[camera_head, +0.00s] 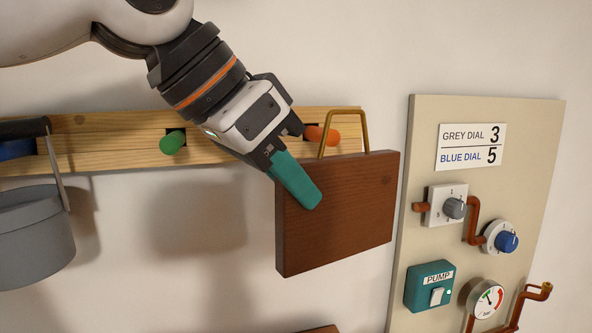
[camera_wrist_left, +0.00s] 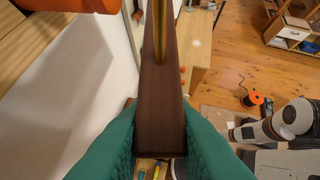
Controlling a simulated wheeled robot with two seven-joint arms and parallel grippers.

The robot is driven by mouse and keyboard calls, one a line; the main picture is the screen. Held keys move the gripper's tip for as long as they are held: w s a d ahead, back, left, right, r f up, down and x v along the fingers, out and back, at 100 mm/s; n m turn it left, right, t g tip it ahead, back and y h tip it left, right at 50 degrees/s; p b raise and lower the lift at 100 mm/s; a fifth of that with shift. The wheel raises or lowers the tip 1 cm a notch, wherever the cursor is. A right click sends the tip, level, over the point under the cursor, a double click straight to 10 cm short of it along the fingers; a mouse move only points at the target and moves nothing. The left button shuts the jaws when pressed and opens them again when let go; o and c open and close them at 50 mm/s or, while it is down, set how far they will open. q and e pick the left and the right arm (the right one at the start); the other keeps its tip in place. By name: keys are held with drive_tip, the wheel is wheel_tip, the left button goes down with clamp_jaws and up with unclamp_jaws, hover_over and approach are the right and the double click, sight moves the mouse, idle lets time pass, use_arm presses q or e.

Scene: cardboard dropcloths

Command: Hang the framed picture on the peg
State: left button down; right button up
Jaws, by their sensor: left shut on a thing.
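The framed picture shows as a brown wooden panel (camera_head: 345,215) with a brass wire loop (camera_head: 366,130) on top. My left gripper (camera_head: 300,185), with teal fingers, is shut on its left side and holds it upright in front of the wall. In the left wrist view the panel (camera_wrist_left: 160,110) stands edge-on between the fingers (camera_wrist_left: 160,145). An orange peg (camera_head: 314,133) sticks out of the wooden rail behind the loop. In the left wrist view the orange peg (camera_wrist_left: 70,5) ends left of the loop (camera_wrist_left: 161,30), with a gap between. My right gripper is not in view.
The wooden rail (camera_head: 105,125) also bears a green peg (camera_head: 172,142) and a hanging grey container (camera_head: 32,235) at left. A beige panel (camera_head: 425,150) with dials, pipes, a gauge and a teal pump box (camera_head: 420,285) stands close on the right.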

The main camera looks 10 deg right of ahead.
use_arm(q)
drive_tip(key=w+f+p, duration=0.1)
drive_tip(key=w+p, duration=0.1)
drive_tip(key=w, duration=0.4)
drive_tip(key=shift+f, duration=0.15)
idle(0.5)
drive_tip(key=shift+w+a, duration=0.1)
idle(0.5)
drive_tip(key=c, duration=1.2)
unclamp_jaws()
